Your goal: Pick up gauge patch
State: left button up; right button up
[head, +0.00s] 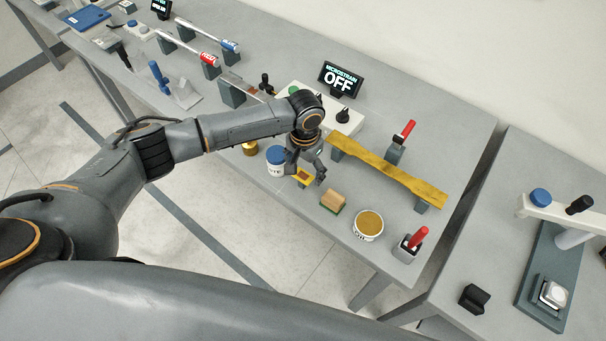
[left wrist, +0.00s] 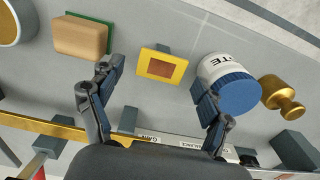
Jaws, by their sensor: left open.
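The gauge patch (head: 303,175) is a small yellow square with a brown-red centre. It also shows in the left wrist view (left wrist: 162,66), at the upper middle, on a small grey support. My left gripper (head: 306,177) is over the patch, pointing down. In the left wrist view its open fingers (left wrist: 152,88) are spread wide, and the patch shows beyond them, between their tips. Nothing is held. The exact height of the fingers above the patch is hard to tell. My right gripper is not in view.
A white bottle with a blue cap (left wrist: 228,82) stands close to one finger. A tan block with a green underside (left wrist: 82,36) lies near the other. A yellow dogbone-shaped specimen (head: 385,169), a round tub (head: 369,224) and red-handled tools (head: 417,238) stand to the right.

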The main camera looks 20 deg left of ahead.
pick_arm(q)
jog(key=shift+f, duration=0.15)
jog(key=c, duration=0.8)
jog(key=shift+c, duration=0.3)
